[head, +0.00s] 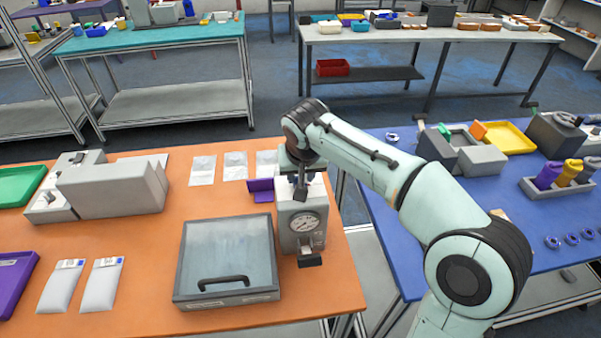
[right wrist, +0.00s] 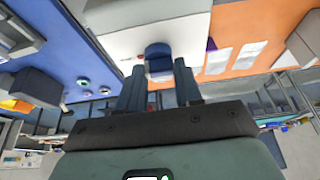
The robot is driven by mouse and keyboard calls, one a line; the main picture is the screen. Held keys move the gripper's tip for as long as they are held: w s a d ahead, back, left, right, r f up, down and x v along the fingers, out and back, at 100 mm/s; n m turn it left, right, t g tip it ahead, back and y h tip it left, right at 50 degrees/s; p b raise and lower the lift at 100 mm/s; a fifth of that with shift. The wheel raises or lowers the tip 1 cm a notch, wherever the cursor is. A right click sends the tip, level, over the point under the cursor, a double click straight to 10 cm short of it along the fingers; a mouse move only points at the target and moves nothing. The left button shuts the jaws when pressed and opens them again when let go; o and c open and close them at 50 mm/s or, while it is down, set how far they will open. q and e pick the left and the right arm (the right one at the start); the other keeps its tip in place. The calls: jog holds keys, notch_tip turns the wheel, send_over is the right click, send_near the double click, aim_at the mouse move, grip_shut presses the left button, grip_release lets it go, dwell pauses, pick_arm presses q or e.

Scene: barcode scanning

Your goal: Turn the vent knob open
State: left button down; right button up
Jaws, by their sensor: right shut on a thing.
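The grey pump unit (head: 290,232) stands on the orange table, with a round dial gauge (head: 305,223) on its front. My right gripper (head: 300,190) reaches down to the top of this unit. In the right wrist view, the dark blue vent knob (right wrist: 158,52) sits on the unit's pale face, between the fingertips of my right gripper (right wrist: 160,72), which is shut on it. In the head view the knob is hidden by the gripper, and its turn angle cannot be told. My left gripper is not in view.
A glass-lidded box (head: 180,270) with a black handle stands just left of the unit. A purple item (head: 261,190) is close behind. White pouches (head: 235,166) lie at the table's back. A blue table (head: 480,215) with bins stands to the right.

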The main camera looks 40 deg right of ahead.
jog(key=o, duration=1)
jog(key=shift+o, duration=0.2)
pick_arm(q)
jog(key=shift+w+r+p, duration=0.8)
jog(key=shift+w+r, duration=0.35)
pick_arm(e)
jog(key=v, duration=1.3)
jog(key=shift+r, duration=0.2)
jog(key=shift+a, duration=0.1)
